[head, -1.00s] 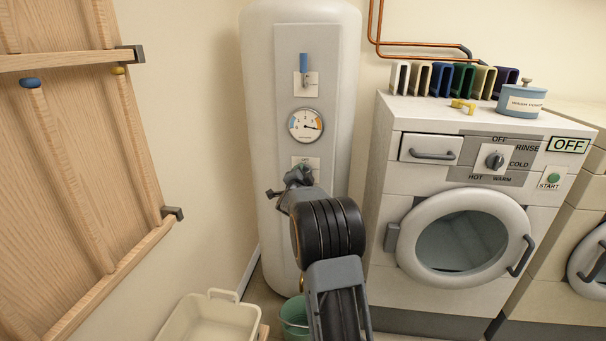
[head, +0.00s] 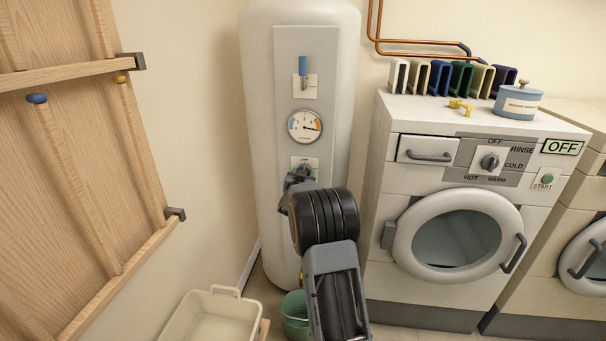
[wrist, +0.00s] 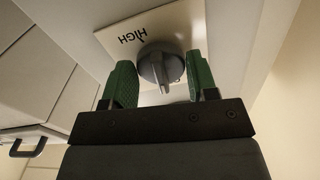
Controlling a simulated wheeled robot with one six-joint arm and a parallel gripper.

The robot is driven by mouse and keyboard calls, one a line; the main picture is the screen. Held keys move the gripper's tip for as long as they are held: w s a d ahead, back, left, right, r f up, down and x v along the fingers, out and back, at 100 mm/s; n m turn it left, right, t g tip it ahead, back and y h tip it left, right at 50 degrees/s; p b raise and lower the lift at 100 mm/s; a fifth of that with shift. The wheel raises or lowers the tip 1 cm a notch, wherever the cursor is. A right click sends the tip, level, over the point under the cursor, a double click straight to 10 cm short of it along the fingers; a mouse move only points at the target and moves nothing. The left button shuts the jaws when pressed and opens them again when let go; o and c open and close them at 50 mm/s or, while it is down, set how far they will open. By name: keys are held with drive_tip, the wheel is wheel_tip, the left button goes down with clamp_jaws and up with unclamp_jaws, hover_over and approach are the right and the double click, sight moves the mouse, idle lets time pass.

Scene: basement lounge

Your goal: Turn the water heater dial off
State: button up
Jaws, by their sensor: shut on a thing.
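The water heater (head: 262,130) is a tall white tank with a grey front panel. Its dial (wrist: 158,66) is a round grey knob with a raised ridge on a pale plate (head: 313,163). The word HIGH is on the plate beside the knob in the wrist view, and small lettering shows above the knob in the head view. In the head view my gripper (head: 298,180) covers part of the dial.
Above the dial are a round gauge (head: 304,126) and a blue-handled lever (head: 303,66). A washing machine (head: 400,180) stands close on the right. A cream tub (head: 205,320) and green bucket (head: 293,310) are on the floor below. A wooden rack (head: 70,170) is at left.

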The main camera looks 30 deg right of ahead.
drive_tip(key=shift+n, duration=0.7)
drive_tip(key=shift+p, duration=0.3)
drive_tip(key=o, duration=0.9)
drive_tip(key=v, duration=1.3)
drive_tip(key=shift+s+a, duration=0.25)
drive_tip(key=shift+s, duration=0.1)
